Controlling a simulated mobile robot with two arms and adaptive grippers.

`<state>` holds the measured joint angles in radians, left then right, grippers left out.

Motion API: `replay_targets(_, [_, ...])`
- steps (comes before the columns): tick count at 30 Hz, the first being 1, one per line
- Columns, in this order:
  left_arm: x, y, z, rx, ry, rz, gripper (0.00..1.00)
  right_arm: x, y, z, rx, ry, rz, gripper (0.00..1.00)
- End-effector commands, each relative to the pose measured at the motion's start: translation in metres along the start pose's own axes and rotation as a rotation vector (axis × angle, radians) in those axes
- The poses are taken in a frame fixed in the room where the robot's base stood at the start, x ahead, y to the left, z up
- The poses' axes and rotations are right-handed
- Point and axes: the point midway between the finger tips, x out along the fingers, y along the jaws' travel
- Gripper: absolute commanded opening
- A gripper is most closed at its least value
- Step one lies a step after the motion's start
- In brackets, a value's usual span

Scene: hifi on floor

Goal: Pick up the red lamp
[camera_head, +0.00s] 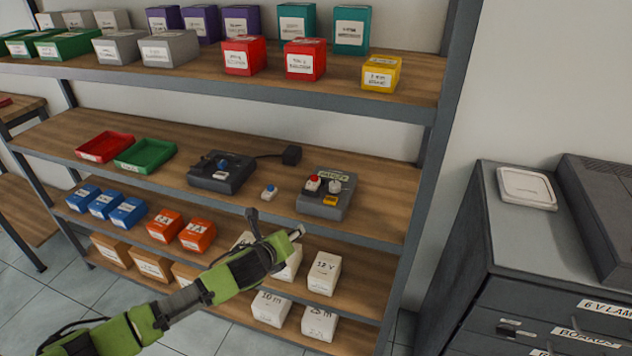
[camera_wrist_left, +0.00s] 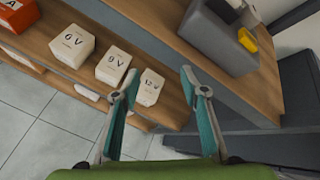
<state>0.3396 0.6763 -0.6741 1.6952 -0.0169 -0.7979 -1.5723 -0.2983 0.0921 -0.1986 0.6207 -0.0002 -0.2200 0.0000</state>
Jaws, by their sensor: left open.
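The red lamp (camera_head: 313,182) is a small red dome on a white base, on top of the grey box (camera_head: 324,206) on the middle shelf. A white round part (camera_head: 335,186) is beside it. My left gripper (camera_head: 278,225) is open and empty, in front of the shelf edge, to the lower left of the grey box and apart from it. In the left wrist view its two teal fingers (camera_wrist_left: 160,76) are spread with nothing between them. The grey box (camera_wrist_left: 213,38) shows there at the upper right; I cannot make out the red lamp in that view. My right gripper is not in view.
A small blue-topped lamp (camera_head: 269,192) and a dark device (camera_head: 221,172) with a cable stand left of the grey box. The shelf above (camera_head: 215,72) holds several boxes. White boxes (camera_head: 324,273) stand below. A dark cabinet (camera_head: 560,250) is at right; the shelf's right end is bare.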

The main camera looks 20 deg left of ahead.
Motion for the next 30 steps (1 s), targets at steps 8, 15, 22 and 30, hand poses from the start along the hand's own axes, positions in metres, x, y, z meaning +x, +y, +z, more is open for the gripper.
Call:
replay_targets(8, [-0.073, -0.086, 0.07, 0.573, -0.133, -0.093, 0.4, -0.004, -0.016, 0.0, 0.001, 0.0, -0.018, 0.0])
replay_targets(15, [-0.069, -0.098, 0.079, 0.657, -0.152, -0.097, 0.4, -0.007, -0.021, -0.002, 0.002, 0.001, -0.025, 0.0])
replay_targets(22, [-0.033, -0.103, 0.083, 0.653, -0.152, -0.098, 0.4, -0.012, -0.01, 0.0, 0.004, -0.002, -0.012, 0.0])
replay_targets(30, [-0.003, -0.107, 0.085, 0.653, -0.152, -0.1, 0.4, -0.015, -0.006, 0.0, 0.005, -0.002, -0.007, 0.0])
